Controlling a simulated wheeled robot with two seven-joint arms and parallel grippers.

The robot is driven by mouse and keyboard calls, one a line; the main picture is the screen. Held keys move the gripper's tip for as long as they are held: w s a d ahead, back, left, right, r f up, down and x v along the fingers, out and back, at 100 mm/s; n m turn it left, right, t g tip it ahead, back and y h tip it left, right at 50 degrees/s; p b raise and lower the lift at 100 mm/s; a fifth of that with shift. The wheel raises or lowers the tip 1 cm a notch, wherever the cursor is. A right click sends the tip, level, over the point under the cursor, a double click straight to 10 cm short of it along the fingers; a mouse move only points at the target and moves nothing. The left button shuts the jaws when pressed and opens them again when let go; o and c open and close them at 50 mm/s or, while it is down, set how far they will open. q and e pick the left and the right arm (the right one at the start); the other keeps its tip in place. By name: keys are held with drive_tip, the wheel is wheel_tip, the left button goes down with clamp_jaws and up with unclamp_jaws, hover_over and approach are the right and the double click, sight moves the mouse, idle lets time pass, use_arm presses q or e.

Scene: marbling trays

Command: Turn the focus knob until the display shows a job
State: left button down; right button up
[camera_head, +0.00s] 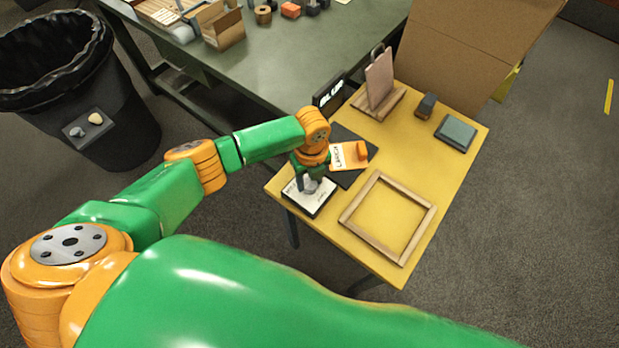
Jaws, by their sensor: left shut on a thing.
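My left gripper (310,182) points down over a white-topped panel (317,207) at the near left corner of the yellow table. It is shut on what seems to be the focus knob, which the fingers mostly hide. Dark print shows on the panel, too small to read. A black display (328,91) with white letters stands behind, at the table's back left edge; its wording is hard to read. My right gripper is not in view.
The yellow table (440,170) also bears a wooden frame (350,222), a stand with a pinkish board (379,78), a dark block (427,105) and a grey-green box (456,132).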

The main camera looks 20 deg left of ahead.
sight(310, 183)
use_arm(q)
drive_tip(key=m, duration=0.5)
drive_tip(key=shift+m, duration=0.3)
idle(0.4)
drive_tip(key=shift+c, duration=1.7)
unclamp_jaws()
wheel_tip(310, 183, up, 7)
drive_tip(key=shift+d+r, duration=0.1)
